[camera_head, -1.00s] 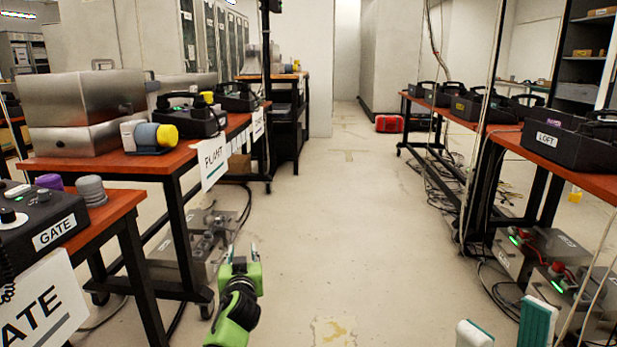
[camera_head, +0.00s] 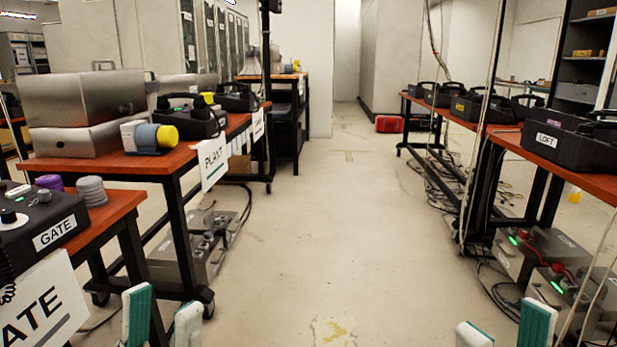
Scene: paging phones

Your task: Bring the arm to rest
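My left gripper (camera_head: 162,318) shows at the bottom edge, left of centre. Its two pale, teal-edged fingers stand apart with only floor and a table leg behind them, so it is open and empty. My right gripper (camera_head: 505,328) shows at the bottom edge on the right. Its two fingers also stand apart, with nothing between them. The rest of both arms is out of view. Neither gripper touches anything that I can see.
A table at the left holds the GATE phone (camera_head: 41,219); the PLANT sign (camera_head: 213,162) hangs from the table behind. The LOFT phone (camera_head: 572,143) stands on the right table. Metal boxes (camera_head: 548,262) and cables lie below. The middle aisle (camera_head: 330,220) is clear.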

